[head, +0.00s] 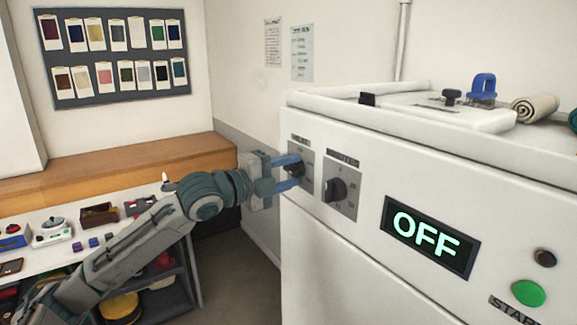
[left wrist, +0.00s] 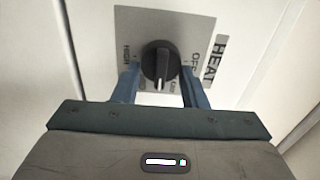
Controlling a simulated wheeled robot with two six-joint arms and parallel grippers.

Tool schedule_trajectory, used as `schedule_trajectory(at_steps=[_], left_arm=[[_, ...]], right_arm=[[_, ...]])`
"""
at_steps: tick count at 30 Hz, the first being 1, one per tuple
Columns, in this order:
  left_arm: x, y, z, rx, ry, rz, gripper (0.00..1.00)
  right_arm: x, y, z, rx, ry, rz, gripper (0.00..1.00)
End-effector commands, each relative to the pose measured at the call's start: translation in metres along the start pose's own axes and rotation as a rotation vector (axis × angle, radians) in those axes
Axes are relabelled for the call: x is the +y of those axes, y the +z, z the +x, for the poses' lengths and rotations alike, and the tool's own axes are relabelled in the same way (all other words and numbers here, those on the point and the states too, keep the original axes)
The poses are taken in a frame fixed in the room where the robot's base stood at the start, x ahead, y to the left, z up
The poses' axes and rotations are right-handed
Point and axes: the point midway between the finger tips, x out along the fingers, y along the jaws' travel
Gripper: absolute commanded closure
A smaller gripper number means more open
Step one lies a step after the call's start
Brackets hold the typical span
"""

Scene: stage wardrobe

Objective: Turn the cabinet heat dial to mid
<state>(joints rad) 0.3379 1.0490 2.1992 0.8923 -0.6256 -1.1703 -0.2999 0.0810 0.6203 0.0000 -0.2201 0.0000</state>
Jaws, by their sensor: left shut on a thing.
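The heat dial (head: 296,169) is a dark round knob on a grey plate at the left end of the white cabinet's front. In the left wrist view the dial (left wrist: 158,62) has a white pointer mark aimed at the bottom of the picture. The plate (left wrist: 208,35) reads HEAT, with OFF to the dial's right and HIGH to its left; a small label near the pointer is too blurred to read. My left gripper (head: 291,173) is shut on the dial, one blue finger on each side (left wrist: 160,88). My right gripper is not in view.
A second dial (head: 335,190) sits close right of the heat dial. The cabinet (head: 330,245) also carries a display (head: 430,237) reading OFF and a green button (head: 528,293). A table (head: 150,240) with small items stands at left. Cloth rolls (head: 535,108) lie on the cabinet top.

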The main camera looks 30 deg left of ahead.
Motion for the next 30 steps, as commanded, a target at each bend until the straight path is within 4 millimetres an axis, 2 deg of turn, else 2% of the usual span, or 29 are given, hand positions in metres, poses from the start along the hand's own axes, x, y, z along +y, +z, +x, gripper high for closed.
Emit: schedule_trajectory(at_steps=[15, 30], left_arm=[[0.0047, 0.0007, 0.0000, 0.001, 0.002, 0.411, 0.84], [0.0063, 0.0014, 0.0000, 0.001, 0.002, 0.545, 0.84]], right_arm=[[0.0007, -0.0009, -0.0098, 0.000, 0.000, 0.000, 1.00], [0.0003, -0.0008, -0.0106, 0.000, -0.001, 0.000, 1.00]])
